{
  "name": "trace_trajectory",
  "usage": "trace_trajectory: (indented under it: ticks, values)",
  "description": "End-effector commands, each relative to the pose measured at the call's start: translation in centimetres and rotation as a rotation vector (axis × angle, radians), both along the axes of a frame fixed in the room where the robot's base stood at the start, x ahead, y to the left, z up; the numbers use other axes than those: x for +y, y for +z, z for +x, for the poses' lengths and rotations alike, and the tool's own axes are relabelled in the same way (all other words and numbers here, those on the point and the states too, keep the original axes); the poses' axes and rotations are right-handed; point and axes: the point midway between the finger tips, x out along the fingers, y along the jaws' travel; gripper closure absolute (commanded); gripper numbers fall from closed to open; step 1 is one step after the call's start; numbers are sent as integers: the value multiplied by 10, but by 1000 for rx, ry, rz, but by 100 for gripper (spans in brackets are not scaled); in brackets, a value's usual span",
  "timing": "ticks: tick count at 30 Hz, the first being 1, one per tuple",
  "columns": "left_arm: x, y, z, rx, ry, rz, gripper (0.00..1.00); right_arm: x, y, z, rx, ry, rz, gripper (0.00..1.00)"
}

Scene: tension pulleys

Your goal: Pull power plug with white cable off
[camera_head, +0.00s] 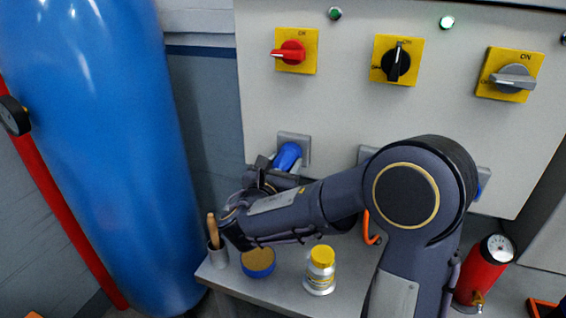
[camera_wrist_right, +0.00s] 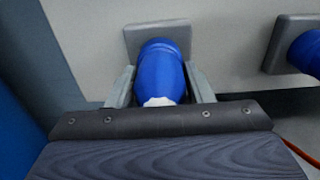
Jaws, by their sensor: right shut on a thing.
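A blue power plug (camera_head: 287,155) sits at a grey square socket plate (camera_head: 302,144) on the front of the light grey cabinet. In the right wrist view the plug (camera_wrist_right: 160,72) stands against its socket plate (camera_wrist_right: 133,40), and a bit of white shows at its near end, likely the white cable. My right gripper (camera_head: 276,172) has its two fingers on either side of the plug and is shut on it. I see no clear gap between plug and plate. Most of the cable is hidden behind the gripper. My left gripper is not in view.
A second blue plug (camera_wrist_right: 306,52) sits to the right. Yellow switch plates with red (camera_head: 291,52), black (camera_head: 396,62) and grey (camera_head: 513,78) knobs are above. A table below holds a yellow-capped bottle (camera_head: 320,271) and a blue tin (camera_head: 258,263). A blue tank (camera_head: 105,130) stands left.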

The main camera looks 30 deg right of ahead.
Motion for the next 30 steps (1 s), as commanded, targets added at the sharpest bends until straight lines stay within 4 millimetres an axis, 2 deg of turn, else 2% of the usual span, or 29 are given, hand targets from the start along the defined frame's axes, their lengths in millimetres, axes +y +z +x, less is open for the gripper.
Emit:
trace_trajectory:
  ticks: [30]
  values:
    - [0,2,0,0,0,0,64,31,0,-25,-1,2,1,90]
